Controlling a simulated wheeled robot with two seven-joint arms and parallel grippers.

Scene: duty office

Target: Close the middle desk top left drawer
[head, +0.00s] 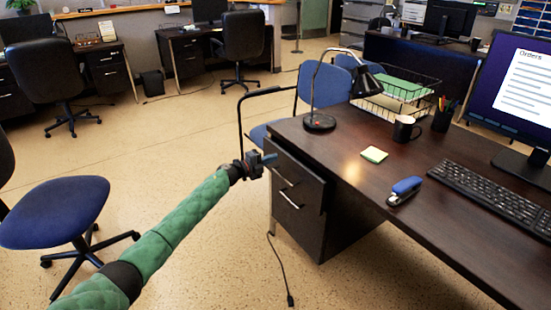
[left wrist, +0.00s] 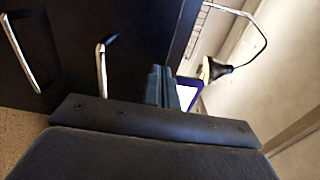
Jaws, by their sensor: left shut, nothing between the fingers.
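The middle desk (head: 345,165) has a dark pedestal with two stacked drawers at its left end. The top left drawer (head: 308,183) appears to stand slightly out from the desk, with a silver bar handle (head: 286,183). The lower drawer (head: 298,220) has a similar handle and looks shut. My left gripper (head: 268,160) is at the upper front of the top drawer, near its left end. In the left wrist view, its fingers (left wrist: 162,86) are together and empty, beside one handle (left wrist: 102,70); whether they touch the drawer is unclear. My right gripper is not in view.
On the desk are a lamp (head: 319,122), a mug (head: 405,130), a sticky-note pad (head: 374,154), a stapler (head: 404,190) and a keyboard (head: 495,198). A blue chair (head: 322,85) stands behind the desk; another (head: 55,212) is at left. Floor before the drawers is mostly clear.

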